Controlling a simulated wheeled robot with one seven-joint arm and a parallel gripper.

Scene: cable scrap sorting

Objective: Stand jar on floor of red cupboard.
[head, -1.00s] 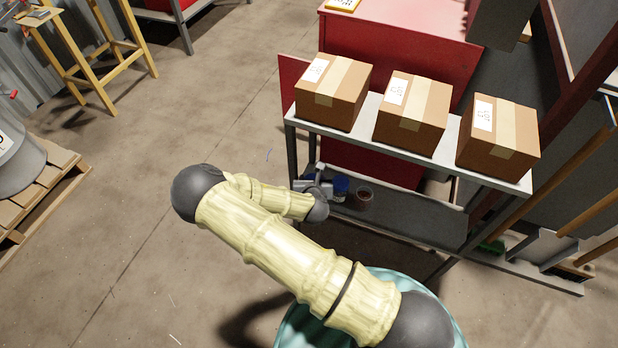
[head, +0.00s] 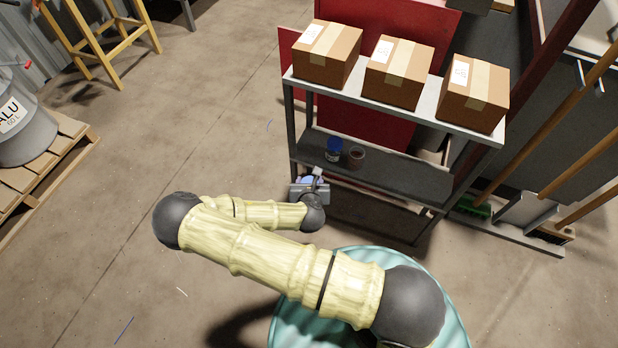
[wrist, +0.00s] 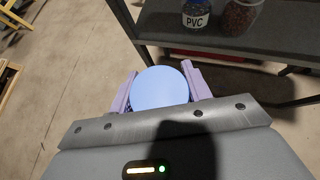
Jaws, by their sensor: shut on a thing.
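My gripper (wrist: 160,92) is shut on a jar with a round light blue lid (wrist: 160,87), seen from above in the wrist view. Its two purple fingers lie on either side of the lid, and the jar's body is hidden below. In the head view my gripper (head: 312,186) is in front of the rack's lower shelf, clear of it. The red cupboard (head: 425,30) stands behind the rack, largely hidden by boxes and shelves. A red panel (head: 291,58) sticks out at its left; I cannot tell whether it is an open door. The cupboard's floor is not visible.
The grey rack's lower shelf (head: 400,182) holds a blue-lidded jar (head: 333,150), labelled PVC in the wrist view (wrist: 196,14), and a brown-filled jar (head: 356,157). Three cardboard boxes stand on top (head: 398,72). Brooms lean at right. Open floor lies left (head: 200,110).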

